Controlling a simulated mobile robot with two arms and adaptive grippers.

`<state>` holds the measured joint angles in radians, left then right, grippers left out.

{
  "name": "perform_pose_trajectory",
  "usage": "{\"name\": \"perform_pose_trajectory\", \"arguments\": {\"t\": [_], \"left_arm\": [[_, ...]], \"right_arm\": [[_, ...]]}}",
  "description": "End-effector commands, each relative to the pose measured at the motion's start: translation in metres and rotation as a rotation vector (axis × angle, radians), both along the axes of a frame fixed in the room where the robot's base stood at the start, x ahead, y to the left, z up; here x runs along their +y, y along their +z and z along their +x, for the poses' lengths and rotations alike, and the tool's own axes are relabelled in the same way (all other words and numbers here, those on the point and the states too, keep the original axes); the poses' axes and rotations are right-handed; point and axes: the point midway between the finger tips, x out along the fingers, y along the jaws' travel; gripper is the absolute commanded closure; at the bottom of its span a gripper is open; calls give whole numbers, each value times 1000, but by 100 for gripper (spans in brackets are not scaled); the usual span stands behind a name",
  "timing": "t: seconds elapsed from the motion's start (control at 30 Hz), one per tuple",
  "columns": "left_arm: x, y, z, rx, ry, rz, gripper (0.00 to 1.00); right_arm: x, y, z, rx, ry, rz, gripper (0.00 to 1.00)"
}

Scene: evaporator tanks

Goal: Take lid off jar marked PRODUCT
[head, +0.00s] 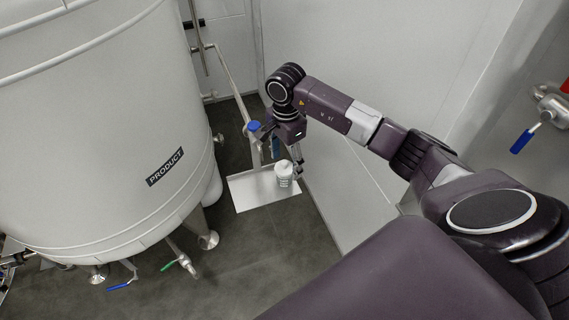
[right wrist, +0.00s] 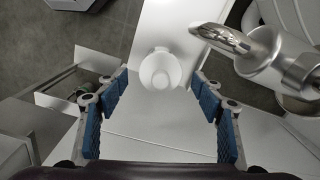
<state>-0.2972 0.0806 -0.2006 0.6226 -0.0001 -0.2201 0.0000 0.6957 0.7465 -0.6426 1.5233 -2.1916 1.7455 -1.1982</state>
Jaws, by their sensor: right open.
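A small white jar (head: 285,181) stands upright on a pale flat platform (head: 245,190) beside the big tank. Its white lid (head: 284,167) is on top; dark marks show on its side but are too small to read. In the right wrist view the round white lid (right wrist: 158,66) hides most of the jar from above. My right gripper (head: 287,156) is just above the jar. In the right wrist view its blue-padded fingers (right wrist: 161,80) are spread wide, one on each side of the lid, with nothing between them touching. My left gripper is not in view.
A large white tank (head: 90,120) labelled PRODUCT fills the left. A steel valve fitting (right wrist: 270,60) is close to the right finger in the right wrist view. A white wall (head: 330,120) stands behind the jar. A blue-handled valve (head: 535,125) is at far right.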

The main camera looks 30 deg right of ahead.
Motion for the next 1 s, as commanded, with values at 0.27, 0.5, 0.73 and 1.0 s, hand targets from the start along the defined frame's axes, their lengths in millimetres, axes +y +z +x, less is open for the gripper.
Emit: {"name": "perform_pose_trajectory", "arguments": {"t": [0.27,0.5,0.73,1.0], "left_arm": [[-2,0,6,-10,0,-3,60],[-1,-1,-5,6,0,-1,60],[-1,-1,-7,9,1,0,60],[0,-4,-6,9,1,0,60]], "right_arm": [[0,-1,0,0,0,0,45],[0,-1,0,0,0,0,70],[0,-1,0,-1,-1,0,70],[-1,11,1,-3,-1,-1,70]]}}
